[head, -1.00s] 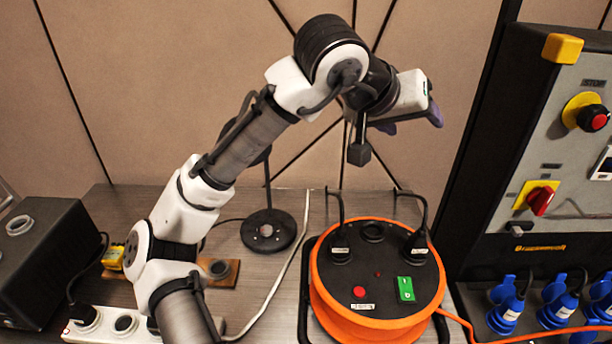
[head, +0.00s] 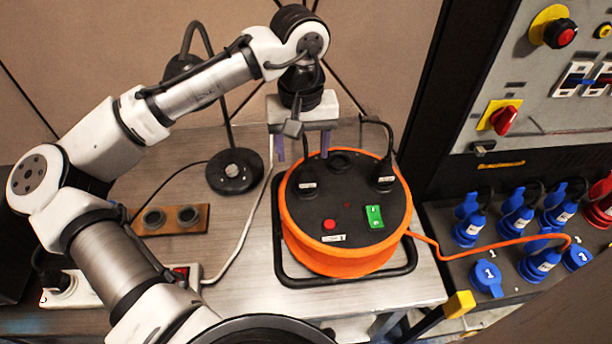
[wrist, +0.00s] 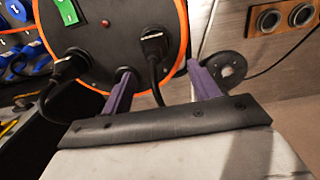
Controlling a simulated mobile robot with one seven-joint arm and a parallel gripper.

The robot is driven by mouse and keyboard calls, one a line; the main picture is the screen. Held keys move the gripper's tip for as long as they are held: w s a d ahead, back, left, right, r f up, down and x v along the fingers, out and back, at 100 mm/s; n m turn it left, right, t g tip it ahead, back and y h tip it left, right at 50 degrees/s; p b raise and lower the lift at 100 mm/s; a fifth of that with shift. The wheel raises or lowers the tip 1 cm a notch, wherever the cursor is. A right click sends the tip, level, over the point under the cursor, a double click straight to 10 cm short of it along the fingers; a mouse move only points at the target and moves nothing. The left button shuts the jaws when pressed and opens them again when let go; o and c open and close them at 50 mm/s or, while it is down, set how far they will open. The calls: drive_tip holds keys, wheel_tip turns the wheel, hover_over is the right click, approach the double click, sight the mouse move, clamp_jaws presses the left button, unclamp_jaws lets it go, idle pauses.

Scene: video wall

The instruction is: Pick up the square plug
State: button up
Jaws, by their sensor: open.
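My gripper (head: 302,150) is open and empty, pointing down at the back left of an orange cable reel (head: 340,262). The reel's black top carries two black plugs with cables. The left plug (head: 307,186) lies just in front of my gripper. In the wrist view this plug (wrist: 153,42) looks blocky, and its cable runs back between my two purple fingers (wrist: 157,68); the fingers do not touch the plug body. The other plug (head: 382,180) stands at the right of the reel, and at the left in the wrist view (wrist: 68,66). I cannot tell for sure which is the square one.
The reel top has a red button (head: 329,225), a green switch (head: 374,217) and an empty socket (head: 340,161). A lamp base (head: 234,171) and a wooden socket board (head: 172,219) are at left. Blue plugs (head: 468,230) and a control panel (head: 545,105) are at right.

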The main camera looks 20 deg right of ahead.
sight(306, 167)
drive_tip(key=f, duration=0.2)
drive_tip(key=s+f+p, duration=0.1)
drive_tip(key=f, duration=0.1)
drive_tip(key=shift+s+f, duration=0.1)
drive_tip(key=shift+f, duration=0.2)
drive_tip(key=shift+d+f, duration=0.1)
drive_tip(key=shift+f, duration=0.45)
drive_tip(key=c, duration=1.2)
